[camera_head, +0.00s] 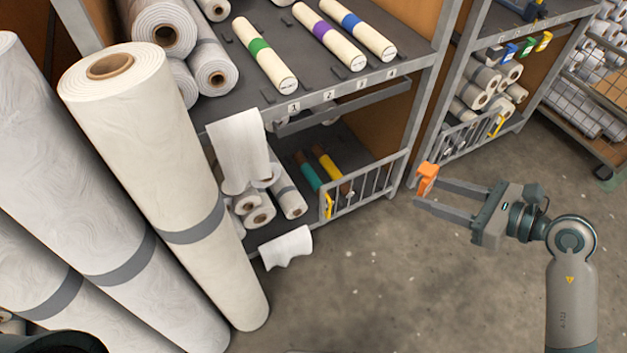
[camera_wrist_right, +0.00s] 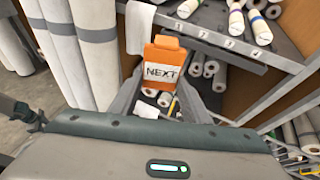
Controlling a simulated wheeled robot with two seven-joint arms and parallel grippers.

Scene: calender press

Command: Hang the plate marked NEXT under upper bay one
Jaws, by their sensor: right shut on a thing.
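The orange plate (camera_head: 428,175) is at the fingertips of my right gripper (camera_head: 421,188). The gripper is shut on it, in the air over the aisle, to the right of the shelf. In the right wrist view the plate (camera_wrist_right: 163,66) faces the camera and reads NEXT. Upper bay one is marked by label 1 (camera_head: 294,107) on the upper shelf's front edge. A white roll with a green band (camera_head: 258,46) lies behind that label. A grey rail (camera_head: 345,106) runs below the label edge. My left gripper is not in view.
Tall wrapped rolls (camera_head: 150,170) lean at the left. A white cloth (camera_head: 240,152) hangs from the shelf's left end; another piece (camera_head: 286,247) lies low in front. A barred gate (camera_head: 365,187) fronts the lower shelf. Blue, green and yellow plates (camera_head: 527,47) hang on the right rack.

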